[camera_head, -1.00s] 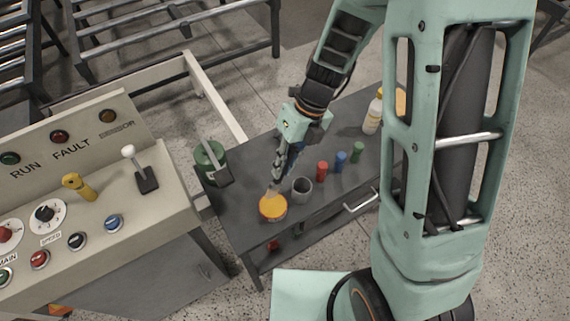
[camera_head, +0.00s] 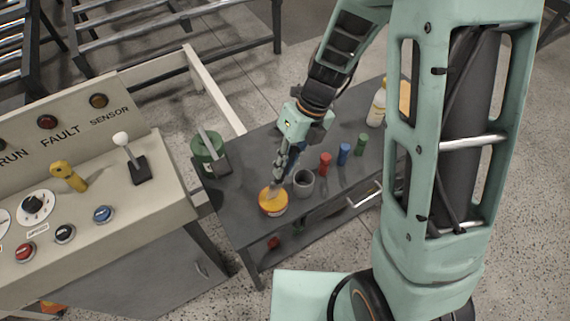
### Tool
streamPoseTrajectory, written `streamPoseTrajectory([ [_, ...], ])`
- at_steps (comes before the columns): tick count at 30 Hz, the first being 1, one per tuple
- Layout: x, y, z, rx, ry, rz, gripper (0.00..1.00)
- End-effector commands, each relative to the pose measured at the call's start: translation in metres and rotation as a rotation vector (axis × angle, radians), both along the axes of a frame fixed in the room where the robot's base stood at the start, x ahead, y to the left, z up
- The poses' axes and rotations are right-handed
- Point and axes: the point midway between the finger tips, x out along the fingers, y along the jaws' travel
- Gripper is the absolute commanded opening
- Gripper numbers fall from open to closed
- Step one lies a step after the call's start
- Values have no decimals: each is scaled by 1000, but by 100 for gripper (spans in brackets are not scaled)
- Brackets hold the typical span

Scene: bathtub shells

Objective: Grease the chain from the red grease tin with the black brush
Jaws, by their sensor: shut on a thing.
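My gripper (camera_head: 280,172) points down just above the tin and is shut on the brush (camera_head: 272,190). The brush's pale lower end is at the grease; I cannot tell how deep it sits. Its handle is mostly hidden by the fingers. I cannot make out the chain in this view.
A grey cup (camera_head: 303,184) stands just right of the tin. Red (camera_head: 325,164), blue (camera_head: 343,154) and green (camera_head: 361,145) small items follow, with a white bottle (camera_head: 376,108) behind. A green canister (camera_head: 208,155) is at the bench's left end. A control console (camera_head: 85,205) stands left.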

Motion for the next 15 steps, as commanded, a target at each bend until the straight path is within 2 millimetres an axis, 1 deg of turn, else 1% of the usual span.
streamPoseTrajectory([
  [15,0,0,-4,0,0,0,0],
])
